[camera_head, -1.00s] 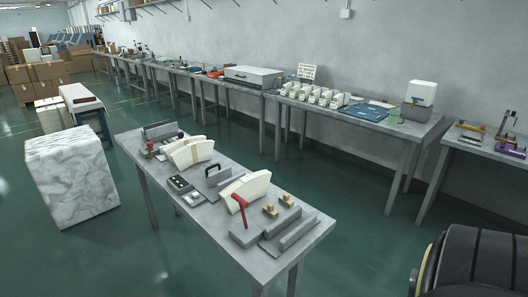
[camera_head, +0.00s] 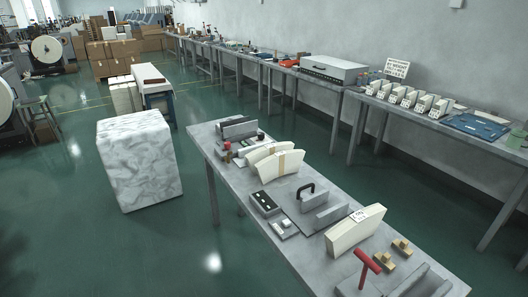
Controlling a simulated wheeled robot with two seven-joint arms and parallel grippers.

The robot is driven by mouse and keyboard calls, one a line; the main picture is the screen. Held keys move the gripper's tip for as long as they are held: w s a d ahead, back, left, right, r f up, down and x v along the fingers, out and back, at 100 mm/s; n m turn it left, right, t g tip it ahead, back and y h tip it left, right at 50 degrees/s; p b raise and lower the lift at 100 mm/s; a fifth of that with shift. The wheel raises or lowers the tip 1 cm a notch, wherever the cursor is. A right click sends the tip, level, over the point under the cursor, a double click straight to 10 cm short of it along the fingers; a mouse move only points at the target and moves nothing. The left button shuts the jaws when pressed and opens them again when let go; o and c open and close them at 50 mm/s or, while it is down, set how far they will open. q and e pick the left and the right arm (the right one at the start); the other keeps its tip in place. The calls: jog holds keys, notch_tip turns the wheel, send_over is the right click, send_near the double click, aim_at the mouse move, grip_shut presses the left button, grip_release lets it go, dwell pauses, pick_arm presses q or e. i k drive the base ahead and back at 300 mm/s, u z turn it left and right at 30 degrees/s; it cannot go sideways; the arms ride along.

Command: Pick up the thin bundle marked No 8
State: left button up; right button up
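Several thin off-white bundles with small dark-marked labels (camera_head: 407,100) stand in a row on the long table by the wall. A white sign (camera_head: 397,67) with printed lines stands behind them. On the nearer grey table, a thicker cream block (camera_head: 357,232) carries a white label (camera_head: 358,215). A pair of cream curved stacks (camera_head: 273,162) stands farther back, one with a tan band. The label numbers are too small to read, so I cannot tell which bundle is No 8. Neither of my grippers is in view.
The near grey table (camera_head: 236,186) also holds a red-handled tool (camera_head: 368,266), brass pieces (camera_head: 401,246) and a black-handled grey block (camera_head: 318,207). A wrapped white block (camera_head: 139,163) stands on the floor at left. Green floor (camera_head: 312,118) is open between the tables.

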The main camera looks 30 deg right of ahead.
aim_at(279, 164)
jog(key=i, duration=2.65)
jog(key=z, duration=2.35)
jog(key=i, duration=0.25)
jog(key=z, duration=3.9)
